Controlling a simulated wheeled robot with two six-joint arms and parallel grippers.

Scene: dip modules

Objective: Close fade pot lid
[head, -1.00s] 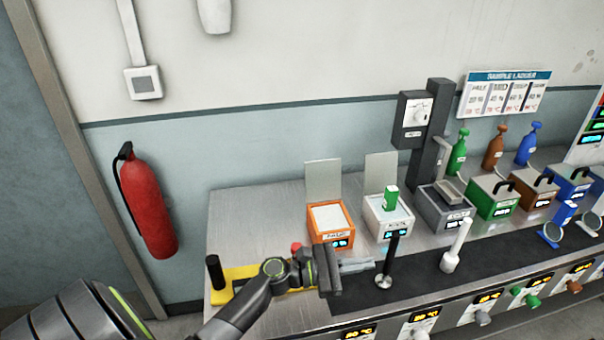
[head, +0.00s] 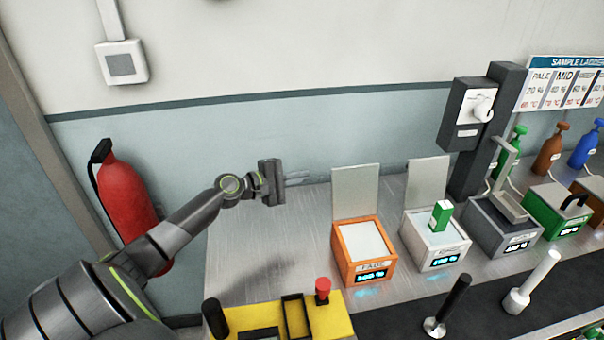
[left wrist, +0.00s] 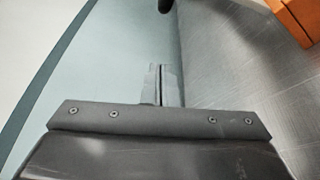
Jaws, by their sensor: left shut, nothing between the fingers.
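The fade pot is the orange box (head: 361,252) on the steel bench, with a white top surface and a small lit display on its front. Its grey lid (head: 356,191) stands upright, open, at the back edge. My left gripper (head: 299,178) is shut and empty, raised over the back of the bench to the left of the lid and apart from it. In the left wrist view the closed fingers (left wrist: 160,84) point ahead, and part of the orange box (left wrist: 296,20) shows at the top right corner. My right gripper is not in view.
A white pot (head: 432,243) with its own raised lid and a green block (head: 440,216) stands to the right. A yellow fixture (head: 313,318) with a red knob is in front. A black handle (head: 450,303) stands right of it. The left bench top is clear.

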